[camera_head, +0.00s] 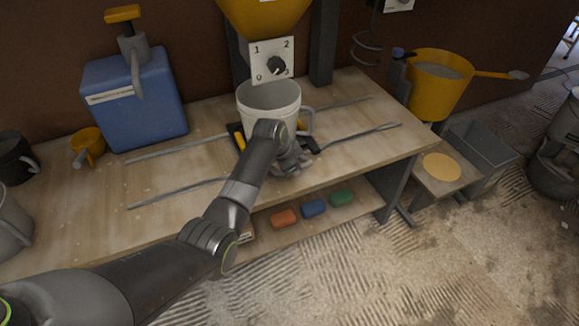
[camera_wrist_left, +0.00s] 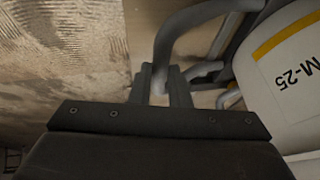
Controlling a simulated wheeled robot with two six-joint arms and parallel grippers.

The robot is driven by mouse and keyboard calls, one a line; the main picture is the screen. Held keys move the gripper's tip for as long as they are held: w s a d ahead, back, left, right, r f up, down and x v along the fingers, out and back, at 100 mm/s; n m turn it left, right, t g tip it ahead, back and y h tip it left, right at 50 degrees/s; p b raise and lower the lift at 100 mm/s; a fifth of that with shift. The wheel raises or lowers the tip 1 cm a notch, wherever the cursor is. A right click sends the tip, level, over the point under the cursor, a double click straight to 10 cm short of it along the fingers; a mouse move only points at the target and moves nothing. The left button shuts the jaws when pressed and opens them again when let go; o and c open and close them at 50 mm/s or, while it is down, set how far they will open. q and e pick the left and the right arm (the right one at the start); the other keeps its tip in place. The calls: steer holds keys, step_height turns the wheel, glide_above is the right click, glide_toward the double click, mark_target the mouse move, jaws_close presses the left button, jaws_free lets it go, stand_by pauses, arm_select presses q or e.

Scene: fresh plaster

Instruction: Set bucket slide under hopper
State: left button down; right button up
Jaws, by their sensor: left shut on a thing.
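The white bucket (camera_head: 268,98) stands upright on the bench, below the yellow hopper (camera_head: 265,14). It also shows in the left wrist view (camera_wrist_left: 285,75), marked M-25. The slide under it is mostly hidden by my arm; a dark edge with yellow (camera_head: 236,136) shows at its left. My left gripper (camera_head: 292,160) is at the front of the bucket. In the left wrist view its fingers (camera_wrist_left: 162,88) are shut on a grey bent bar, the slide's handle (camera_wrist_left: 190,25). My right gripper is not in view.
Two metal rails (camera_head: 180,192) run left to right along the wooden bench (camera_head: 90,215). A dial panel (camera_head: 272,62) hangs under the hopper. A blue container (camera_head: 135,100) and yellow cup (camera_head: 88,143) stand left. A yellow pot (camera_head: 436,90) is at right. Coloured blocks (camera_head: 314,208) lie on the lower shelf.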

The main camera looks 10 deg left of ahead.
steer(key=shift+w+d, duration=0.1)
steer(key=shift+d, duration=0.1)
arm_select(q)
steer(key=c, duration=1.4)
jaws_free()
steer(key=shift+o, duration=0.2)
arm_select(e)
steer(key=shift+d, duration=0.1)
